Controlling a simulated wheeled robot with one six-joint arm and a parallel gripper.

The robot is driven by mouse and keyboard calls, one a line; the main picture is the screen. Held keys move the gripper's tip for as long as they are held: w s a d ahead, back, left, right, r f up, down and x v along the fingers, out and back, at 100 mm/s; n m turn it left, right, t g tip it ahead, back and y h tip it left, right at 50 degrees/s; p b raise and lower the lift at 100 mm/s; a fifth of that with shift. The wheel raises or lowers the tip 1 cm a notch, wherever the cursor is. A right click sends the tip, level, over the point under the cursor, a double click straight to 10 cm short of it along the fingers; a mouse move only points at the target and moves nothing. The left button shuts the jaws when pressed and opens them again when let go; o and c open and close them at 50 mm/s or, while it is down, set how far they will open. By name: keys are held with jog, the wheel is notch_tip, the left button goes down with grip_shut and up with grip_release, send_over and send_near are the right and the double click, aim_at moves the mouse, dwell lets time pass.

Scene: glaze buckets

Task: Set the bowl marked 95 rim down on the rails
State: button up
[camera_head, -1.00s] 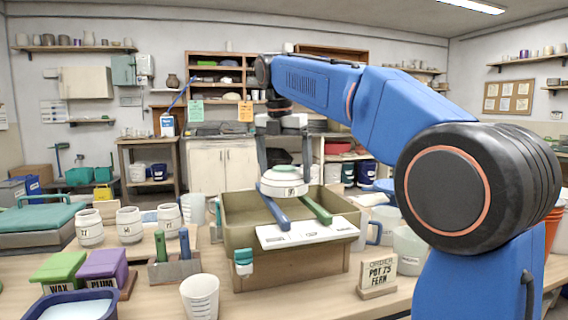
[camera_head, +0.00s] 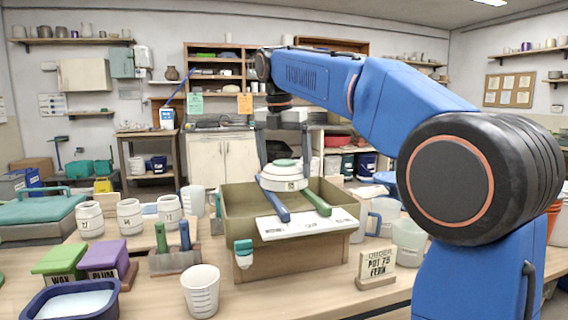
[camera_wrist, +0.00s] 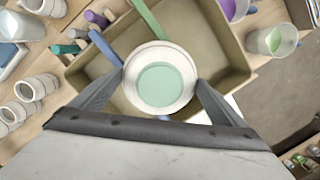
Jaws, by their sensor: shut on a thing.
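A white bowl (camera_head: 285,179) sits between the fingers of my gripper (camera_head: 285,174), which is shut on it. It is upside down, with its narrow foot and pale green disc on top and its wide rim below. A small dark mark shows on its front, too small to read. In the wrist view the bowl (camera_wrist: 144,92) lies between both fingertips. It is over the blue rail (camera_head: 276,208) and green rail (camera_head: 316,203), which cross the olive basin (camera_head: 235,212). I cannot tell whether its rim touches the rails.
A white strip (camera_head: 305,224) lies along the basin's front. Three marked white cups (camera_head: 129,217) stand at the left. A white measuring cup (camera_head: 201,290) and an order sign (camera_head: 376,267) stand in front. Jugs (camera_head: 408,242) crowd the right side.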

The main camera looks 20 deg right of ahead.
jog(key=shift+f, duration=0.3)
dwell(0.5)
jog(key=o, duration=1)
jog(key=shift+r, duration=0.1)
